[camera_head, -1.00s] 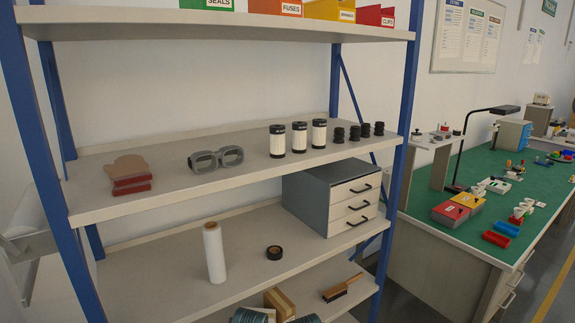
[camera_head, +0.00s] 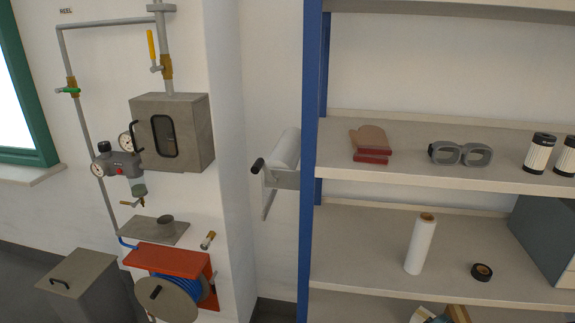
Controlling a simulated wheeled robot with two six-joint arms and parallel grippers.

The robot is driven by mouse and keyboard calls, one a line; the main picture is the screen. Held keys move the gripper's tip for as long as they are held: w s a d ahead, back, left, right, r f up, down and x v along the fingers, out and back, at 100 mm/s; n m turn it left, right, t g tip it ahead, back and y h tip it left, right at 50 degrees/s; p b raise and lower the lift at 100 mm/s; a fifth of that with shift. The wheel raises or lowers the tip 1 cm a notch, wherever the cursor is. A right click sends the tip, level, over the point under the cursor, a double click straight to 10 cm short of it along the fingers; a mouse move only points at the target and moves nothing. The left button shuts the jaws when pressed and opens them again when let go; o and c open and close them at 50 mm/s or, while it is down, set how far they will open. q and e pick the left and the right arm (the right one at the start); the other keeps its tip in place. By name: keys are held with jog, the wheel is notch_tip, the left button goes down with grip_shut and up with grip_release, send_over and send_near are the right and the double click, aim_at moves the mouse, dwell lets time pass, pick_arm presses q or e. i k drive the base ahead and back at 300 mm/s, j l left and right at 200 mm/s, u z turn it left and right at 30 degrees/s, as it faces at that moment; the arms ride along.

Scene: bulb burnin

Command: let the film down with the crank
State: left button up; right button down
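A film roll (camera_head: 286,148) sits in a grey wall bracket (camera_head: 284,179) between the wall corner and the blue shelf post. A small dark crank handle (camera_head: 257,166) sticks out at the bracket's left side. A narrow strip (camera_head: 269,204) hangs below the bracket; I cannot tell whether it is film or part of the mount. The roll's right end is close to the post. Neither of my grippers shows in the head view.
Left are a grey cabinet (camera_head: 173,132), pipes, a red hose reel (camera_head: 168,262) and a lidded bin (camera_head: 82,287).

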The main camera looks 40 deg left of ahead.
aim_at(286, 156)
jog(key=i+u, duration=0.1)
jog(key=u, duration=0.3)
jog(key=i+u, duration=0.1)
jog(key=u, duration=0.65)
jog(key=i+u, duration=0.15)
jog(key=u, duration=0.25)
